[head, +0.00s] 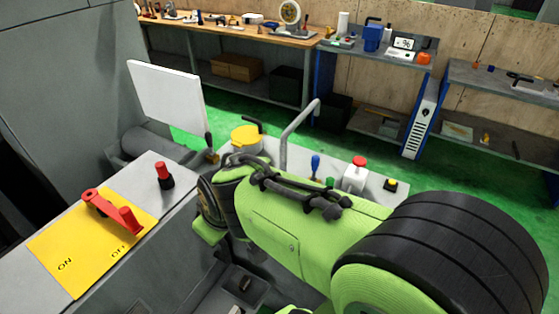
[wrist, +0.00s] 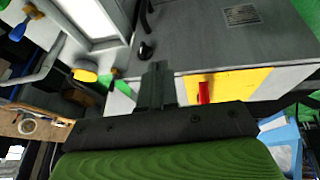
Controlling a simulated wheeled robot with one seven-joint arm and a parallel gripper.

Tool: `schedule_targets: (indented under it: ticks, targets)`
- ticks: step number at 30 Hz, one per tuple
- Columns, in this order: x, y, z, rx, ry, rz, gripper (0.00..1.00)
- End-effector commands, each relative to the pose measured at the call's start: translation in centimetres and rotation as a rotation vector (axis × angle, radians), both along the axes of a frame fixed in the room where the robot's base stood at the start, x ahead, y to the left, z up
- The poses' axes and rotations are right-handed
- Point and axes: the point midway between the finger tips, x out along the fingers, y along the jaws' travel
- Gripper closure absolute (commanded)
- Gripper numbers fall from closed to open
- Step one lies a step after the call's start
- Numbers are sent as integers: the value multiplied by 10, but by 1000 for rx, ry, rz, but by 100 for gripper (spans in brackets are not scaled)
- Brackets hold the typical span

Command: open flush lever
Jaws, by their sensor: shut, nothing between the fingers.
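A red lever (head: 113,210) sits on a yellow plate (head: 75,255) marked ON and OFF, on the grey machine top at left in the head view. No label names it as the flush lever. In the wrist view the red part (wrist: 204,91) stands against the yellow plate (wrist: 245,84), right of my gripper. My gripper (wrist: 157,70) is shut and empty, its fingers apart from the red lever in the picture. In the head view my green arm hides the fingers. A blue-handled lever (head: 315,165) stands behind my arm.
A red knob on a black base (head: 164,174) stands beside the plate. A white panel (head: 167,96), a yellow cap (head: 245,137), a bent grey pipe (head: 297,120) and a red push button (head: 359,162) lie further back. Workbenches (head: 240,38) stand beyond the green floor.

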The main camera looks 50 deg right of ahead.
Motion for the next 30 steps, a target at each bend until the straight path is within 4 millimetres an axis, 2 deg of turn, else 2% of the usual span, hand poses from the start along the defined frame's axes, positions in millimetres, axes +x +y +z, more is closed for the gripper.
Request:
schedule_targets:
  ticks: [1,3,5,6,8,9,13,15,18,21,25,30]
  targets:
    - [14,-24,-45,-54,50,2,100]
    - [28,-61,-87,-158,105,23,100]
    - [33,-95,-124,-262,167,53,100]
    - [33,-119,-148,-339,216,80,100]
    - [30,-154,-180,-460,299,135,100]
    - [25,-178,-200,-545,364,179,100]
    - [4,-249,-251,-827,608,385,100]
    - [-7,-283,-269,-975,759,535,100]
    - [-15,-319,-284,-1154,964,771,100]
    - [-15,-338,-292,-1273,1118,976,100]
    - [-12,-347,-296,-1344,1214,1122,100]
    - [-11,-348,-293,-1354,1225,1142,100]
